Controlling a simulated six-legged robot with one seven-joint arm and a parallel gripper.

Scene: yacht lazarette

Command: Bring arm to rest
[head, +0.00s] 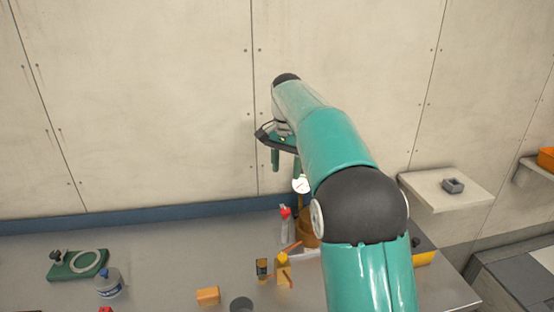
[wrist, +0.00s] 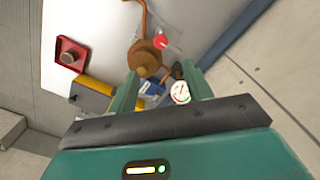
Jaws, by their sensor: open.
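My gripper (head: 286,162) hangs at the end of my teal arm, fingers pointing down, above the back of the grey bench (head: 180,270) and near the wall. Its two teal fingers are apart, and I see nothing held between them. The wrist view also shows my gripper (wrist: 160,85), with the bench's things beyond the fingers. A round white gauge (head: 301,184) shows just below and right of the fingers. In the wrist view the gauge (wrist: 180,93) appears beside the right finger; I cannot tell the gap.
A red-capped bottle (head: 285,222), a copper-brown pot-like object (head: 307,238) and small yellow containers stand below my arm. A wall shelf (head: 430,188) is at right. The bench's middle-left is clear.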

